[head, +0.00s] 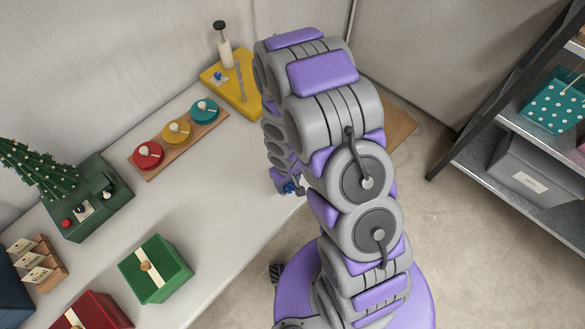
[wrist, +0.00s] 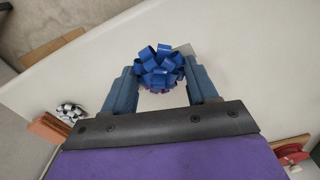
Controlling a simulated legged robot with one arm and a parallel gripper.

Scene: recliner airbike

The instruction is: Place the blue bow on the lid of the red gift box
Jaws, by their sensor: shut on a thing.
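The blue bow (wrist: 158,62) shows in the wrist view as a shiny loop bow between the fingertips of my gripper (wrist: 163,80). My gripper is shut on it. In the head view a bit of the bow (head: 289,187) shows beside the table's right edge, mostly hidden by my arm. The red gift box (head: 90,312) is at the lower left of the head view, cut off by the frame's bottom, with a pale ribbon band on its lid. My gripper is well away from it, up and to the right.
A green gift box (head: 155,270) stands right of the red box. A dark green stand (head: 95,205) with a small tree, a wooden board (head: 180,145) with coloured discs and a yellow press (head: 240,85) line the white table (head: 225,190). A shelf (head: 530,130) stands at right.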

